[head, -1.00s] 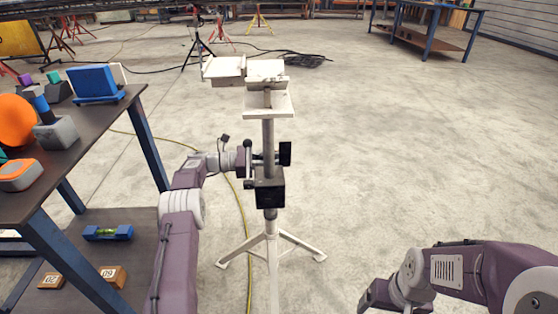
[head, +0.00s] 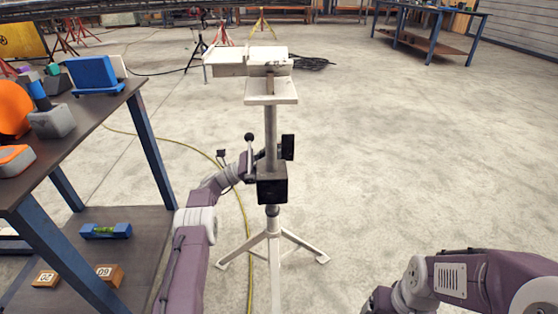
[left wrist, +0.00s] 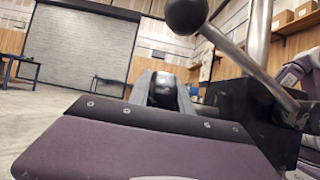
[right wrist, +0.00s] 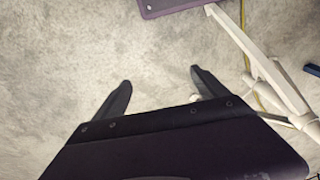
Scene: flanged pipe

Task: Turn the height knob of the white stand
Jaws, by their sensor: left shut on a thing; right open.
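The white stand (head: 271,125) stands upright on tripod legs, with a flat plate on top. Its post runs into a black block (head: 272,188). A ball-ended lever (head: 249,138) rises left of the post; its black ball (left wrist: 185,15) and rod are close in the left wrist view.
A yellow cable (head: 238,215) runs across the floor.

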